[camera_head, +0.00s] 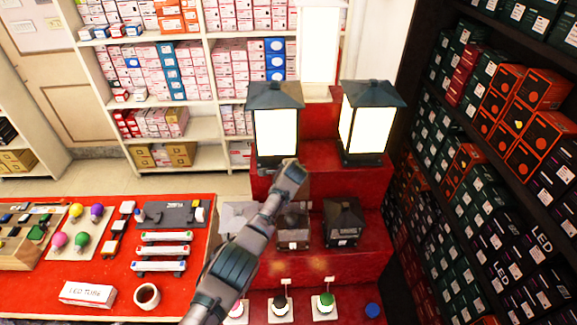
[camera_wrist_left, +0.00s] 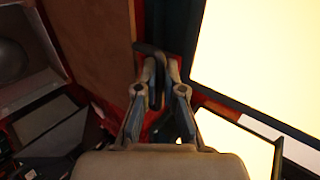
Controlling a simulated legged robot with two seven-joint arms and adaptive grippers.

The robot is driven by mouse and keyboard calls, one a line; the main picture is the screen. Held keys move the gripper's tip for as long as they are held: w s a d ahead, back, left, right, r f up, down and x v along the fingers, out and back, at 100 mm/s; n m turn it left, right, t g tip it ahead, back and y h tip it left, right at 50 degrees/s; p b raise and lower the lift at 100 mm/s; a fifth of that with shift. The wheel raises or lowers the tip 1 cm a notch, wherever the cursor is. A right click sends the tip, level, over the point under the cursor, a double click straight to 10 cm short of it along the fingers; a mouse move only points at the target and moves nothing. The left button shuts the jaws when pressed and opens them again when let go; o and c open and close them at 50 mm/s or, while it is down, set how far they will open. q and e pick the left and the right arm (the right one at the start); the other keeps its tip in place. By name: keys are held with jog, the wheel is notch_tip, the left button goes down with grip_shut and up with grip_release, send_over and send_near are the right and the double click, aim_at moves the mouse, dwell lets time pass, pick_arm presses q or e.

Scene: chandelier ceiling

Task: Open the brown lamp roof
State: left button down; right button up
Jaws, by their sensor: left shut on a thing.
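The brown lamp (camera_head: 293,237) stands on the red stepped stand between a pale lamp (camera_head: 240,216) and a dark lamp (camera_head: 342,224). My left arm crosses in front of its upper left part. My left gripper (camera_wrist_left: 158,72) is shut on a thin dark loop beside a flat brown panel (camera_wrist_left: 95,60), which looks like the brown lamp's roof. In the head view the fingers are hidden behind my wrist, above the brown lamp. How far the roof is raised is hard to tell. My right gripper is not in view.
Two lit lamps with dark roofs, a left one (camera_head: 277,130) and a right one (camera_head: 366,122), stand on the step above, close to my wrist. Several bulbs on bases stand below. A red table (camera_head: 110,275) is at left; a dark shelf of boxes is at right.

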pick_arm(q)
jog(key=shift+s+d+f, duration=0.15)
jog(key=shift+f, duration=0.1)
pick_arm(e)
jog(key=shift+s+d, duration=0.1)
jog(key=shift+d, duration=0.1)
pick_arm(q)
jog(key=c, duration=1.3)
grip_release()
jog(key=shift+o, duration=0.2)
jog(key=shift+d, duration=0.1)
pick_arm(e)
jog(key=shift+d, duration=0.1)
pick_arm(q)
jog(key=shift+d, duration=0.1)
jog(key=shift+s+r, duration=0.1)
jog(key=shift+r, duration=0.25)
jog(key=v, duration=1.1)
